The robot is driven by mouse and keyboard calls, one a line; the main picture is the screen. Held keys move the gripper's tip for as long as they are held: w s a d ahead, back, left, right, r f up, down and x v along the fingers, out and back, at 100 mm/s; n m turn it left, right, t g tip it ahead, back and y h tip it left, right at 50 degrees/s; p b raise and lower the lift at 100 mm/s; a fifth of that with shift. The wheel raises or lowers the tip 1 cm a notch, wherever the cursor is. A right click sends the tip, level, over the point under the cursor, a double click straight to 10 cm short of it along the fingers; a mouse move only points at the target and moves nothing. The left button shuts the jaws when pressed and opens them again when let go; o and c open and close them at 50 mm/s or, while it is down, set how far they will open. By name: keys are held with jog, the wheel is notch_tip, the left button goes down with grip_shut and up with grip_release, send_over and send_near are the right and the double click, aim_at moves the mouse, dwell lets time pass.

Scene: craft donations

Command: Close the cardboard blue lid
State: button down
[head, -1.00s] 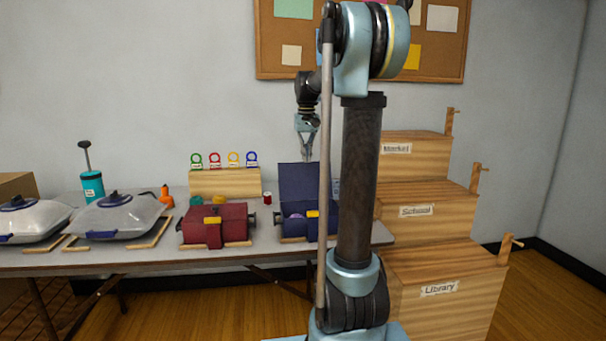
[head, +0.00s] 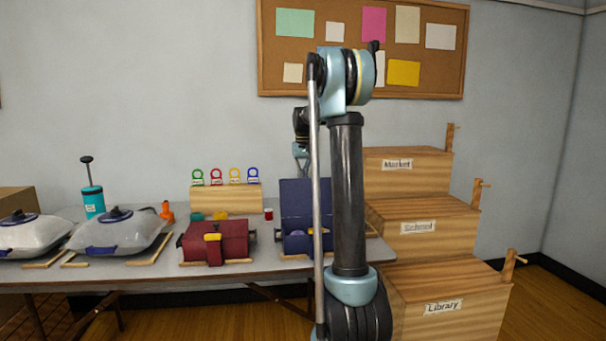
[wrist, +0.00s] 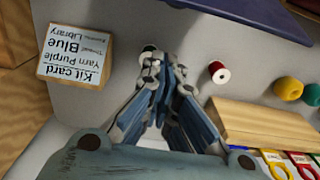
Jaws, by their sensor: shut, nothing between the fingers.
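The blue box (head: 294,243) stands on the table with its dark blue lid (head: 296,200) raised upright at the back. The upper arm hides the box's right part. My gripper (head: 302,168) is at the lid's top edge, seemingly on the wall side; its tips are hidden in the head view. In the wrist view, my gripper (wrist: 164,72) has its fingers together and empty. The lid (wrist: 245,14) crosses the top of that view, apart from the fingers.
A closed red box (head: 217,243) stands left of the blue one. A red spool (wrist: 219,72), a kit card block (wrist: 75,58) and a wooden tag rack (wrist: 260,124) are near my gripper. Stepped wooden crates (head: 425,230) stand at right.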

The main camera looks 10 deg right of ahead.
aim_at(304, 186)
jog(key=shift+s+f, duration=0.7)
jog(key=shift+s, duration=0.25)
jog(key=shift+s+f, duration=0.7)
jog(key=shift+s, duration=0.25)
jog(key=shift+a, duration=0.1)
